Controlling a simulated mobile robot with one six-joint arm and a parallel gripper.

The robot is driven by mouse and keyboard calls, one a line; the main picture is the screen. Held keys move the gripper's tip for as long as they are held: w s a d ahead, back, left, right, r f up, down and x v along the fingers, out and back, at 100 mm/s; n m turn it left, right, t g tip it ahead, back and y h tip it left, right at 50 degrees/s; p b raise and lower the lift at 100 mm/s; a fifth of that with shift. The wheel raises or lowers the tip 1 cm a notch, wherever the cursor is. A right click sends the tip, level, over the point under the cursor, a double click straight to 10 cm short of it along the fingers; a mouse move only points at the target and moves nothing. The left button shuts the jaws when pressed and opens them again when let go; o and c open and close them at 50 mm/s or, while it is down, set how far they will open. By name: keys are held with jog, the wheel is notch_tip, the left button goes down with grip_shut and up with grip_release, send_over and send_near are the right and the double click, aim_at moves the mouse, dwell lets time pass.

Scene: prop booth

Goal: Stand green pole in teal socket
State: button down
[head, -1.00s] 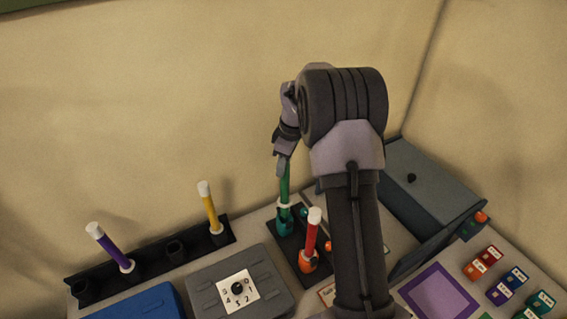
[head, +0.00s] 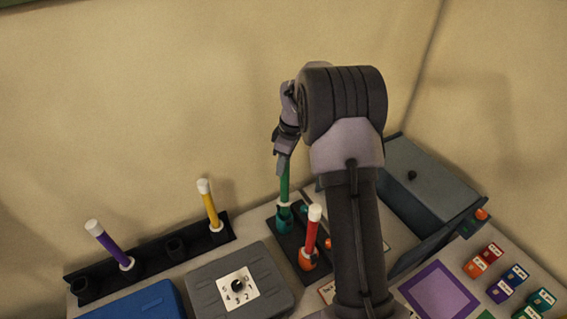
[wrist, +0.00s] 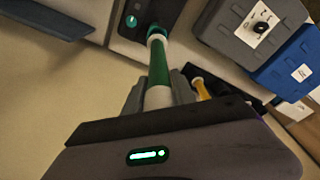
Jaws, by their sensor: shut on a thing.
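The green pole (head: 284,183) is nearly upright in the head view. My gripper (head: 283,160) is shut on its upper part. The white band near the pole's lower end is at the mouth of the teal socket (head: 284,225). The lower tip is hidden, and I cannot tell how deep it sits. In the wrist view the green pole (wrist: 159,65) runs away from my gripper to the teal socket (wrist: 152,28), whose rim shows around its far end.
A red pole (head: 312,232) stands in an orange-red socket (head: 308,260) close by on the same dark base. A black rack (head: 150,262) at left holds purple (head: 106,243) and yellow (head: 210,206) poles. A grey dial box (head: 270,270) sits in front, and a grey bin (head: 425,185) is at right.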

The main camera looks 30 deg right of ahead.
aim_at(283, 180)
jog(key=shift+f+b, duration=2.55)
jog(key=shift+f, duration=1.3)
jog(key=c, duration=0.9)
grip_release()
jog(key=shift+c, duration=0.2)
notch_tip(283, 180, up, 17)
jog(key=s+d+p, duration=0.1)
jog(key=s+p, duration=0.1)
jog(key=p, duration=0.1)
jog(key=shift+d+r, duration=0.15)
jog(key=shift+d, duration=0.25)
